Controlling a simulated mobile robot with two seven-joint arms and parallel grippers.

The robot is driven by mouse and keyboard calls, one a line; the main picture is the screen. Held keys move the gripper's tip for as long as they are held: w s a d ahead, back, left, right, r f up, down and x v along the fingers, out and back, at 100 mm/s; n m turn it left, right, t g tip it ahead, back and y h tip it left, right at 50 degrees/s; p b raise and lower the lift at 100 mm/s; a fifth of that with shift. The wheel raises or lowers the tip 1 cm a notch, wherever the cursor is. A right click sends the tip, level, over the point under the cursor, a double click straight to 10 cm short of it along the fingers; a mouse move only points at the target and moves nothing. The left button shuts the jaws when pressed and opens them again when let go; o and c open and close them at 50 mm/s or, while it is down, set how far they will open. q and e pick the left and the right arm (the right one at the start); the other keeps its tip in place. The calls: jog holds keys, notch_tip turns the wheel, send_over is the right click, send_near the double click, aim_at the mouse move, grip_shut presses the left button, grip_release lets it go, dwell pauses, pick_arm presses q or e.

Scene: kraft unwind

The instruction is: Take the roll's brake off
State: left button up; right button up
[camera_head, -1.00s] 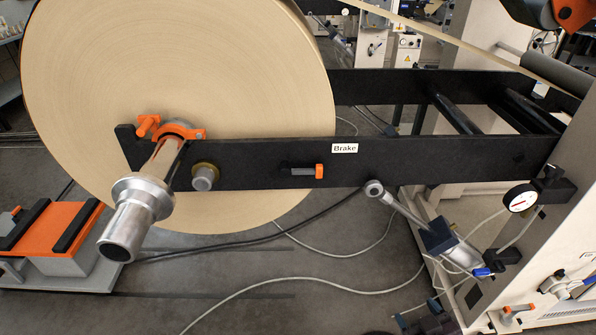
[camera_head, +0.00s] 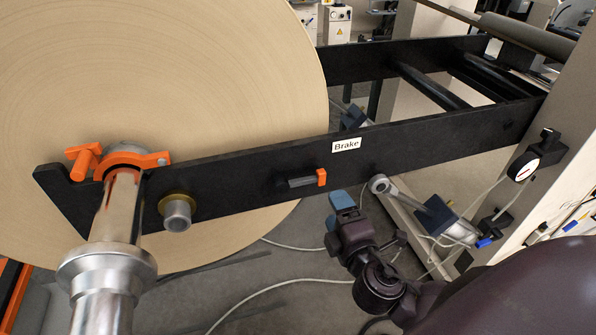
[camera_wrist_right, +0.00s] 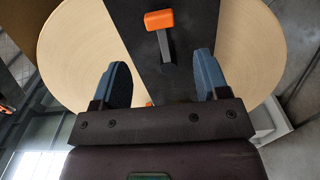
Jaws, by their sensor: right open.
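The brake lever (camera_head: 304,181) is a grey bar with an orange end, lying nearly level on the black arm of the stand below a white "Brake" label (camera_head: 346,144). In the right wrist view the lever (camera_wrist_right: 162,38) shows ahead, centred between the fingers and beyond their tips. My right gripper (camera_head: 342,204) has blue fingers and is just below and right of the lever, apart from it. In the right wrist view the gripper (camera_wrist_right: 158,82) is open and empty. The large kraft roll (camera_head: 200,80) stands behind the black arm. My left gripper is not in view.
A silver shaft (camera_head: 115,235) with an orange clamp (camera_head: 130,158) juts out at the left. The black stand arm (camera_head: 440,145) runs to the right. A cylinder (camera_head: 435,215) and a round gauge (camera_head: 523,165) are at the right. Cables lie on the floor.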

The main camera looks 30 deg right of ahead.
aim_at(323, 180)
jog(key=x, duration=0.8)
jog(key=shift+w+d, duration=0.3)
jog(key=shift+d, duration=0.15)
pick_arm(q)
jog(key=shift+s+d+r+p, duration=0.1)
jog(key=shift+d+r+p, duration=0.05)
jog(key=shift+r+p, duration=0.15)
pick_arm(e)
jog(key=shift+x, duration=0.75)
